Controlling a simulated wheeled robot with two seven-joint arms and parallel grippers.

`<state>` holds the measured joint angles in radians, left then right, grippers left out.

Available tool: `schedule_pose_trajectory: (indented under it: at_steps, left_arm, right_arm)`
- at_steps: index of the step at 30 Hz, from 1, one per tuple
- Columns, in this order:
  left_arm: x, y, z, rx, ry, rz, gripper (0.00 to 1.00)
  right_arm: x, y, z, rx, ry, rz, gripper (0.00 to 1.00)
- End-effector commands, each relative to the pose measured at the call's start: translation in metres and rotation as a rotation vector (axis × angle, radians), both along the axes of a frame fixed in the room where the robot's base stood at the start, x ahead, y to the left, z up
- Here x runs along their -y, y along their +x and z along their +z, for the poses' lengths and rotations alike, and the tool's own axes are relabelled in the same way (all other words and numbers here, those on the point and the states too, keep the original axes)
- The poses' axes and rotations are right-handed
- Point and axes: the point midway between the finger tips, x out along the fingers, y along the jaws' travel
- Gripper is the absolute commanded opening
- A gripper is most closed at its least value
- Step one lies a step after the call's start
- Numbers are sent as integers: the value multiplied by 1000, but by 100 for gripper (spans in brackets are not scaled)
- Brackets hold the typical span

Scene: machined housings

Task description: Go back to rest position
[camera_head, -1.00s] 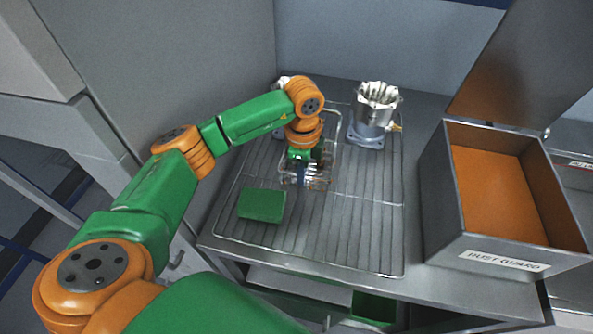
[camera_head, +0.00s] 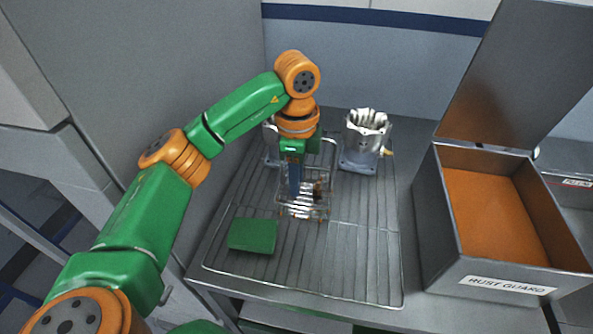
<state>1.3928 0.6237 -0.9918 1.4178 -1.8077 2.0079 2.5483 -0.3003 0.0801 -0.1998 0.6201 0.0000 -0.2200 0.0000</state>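My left arm comes in from the lower left, and its gripper (camera_head: 303,190) points down over the wire rack. A small wire basket (camera_head: 305,214) stands on the rack directly below and behind the fingers. A dark blue finger shows in front of the basket's wires. The fingers overlap the basket and its contents, so I cannot tell whether they are apart or shut on something. My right gripper is not in view.
A grey machined housing (camera_head: 359,158) stands at the back of the rack (camera_head: 365,250); another part is partly hidden behind my arm. A green block (camera_head: 253,235) lies at front left. An open grey box (camera_head: 505,283) labelled "RUST GUARD", orange inside, stands right. The rack's front right is clear.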

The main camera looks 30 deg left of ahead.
Motion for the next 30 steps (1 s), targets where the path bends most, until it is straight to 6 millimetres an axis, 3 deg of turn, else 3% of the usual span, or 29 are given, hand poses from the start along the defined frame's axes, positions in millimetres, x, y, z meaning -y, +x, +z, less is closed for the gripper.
schedule_pose_trajectory:
  at_steps: [1,6,20,30]
  left_arm:
    - [-1,1,15,6,2,3,34]
    - [0,0,35,1,1,1,34]
    - [0,0,37,0,0,1,34]
    - [0,0,106,0,0,1,34]
  right_arm:
    - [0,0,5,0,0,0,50]
    - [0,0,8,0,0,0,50]
    - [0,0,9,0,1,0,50]
    - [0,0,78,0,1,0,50]
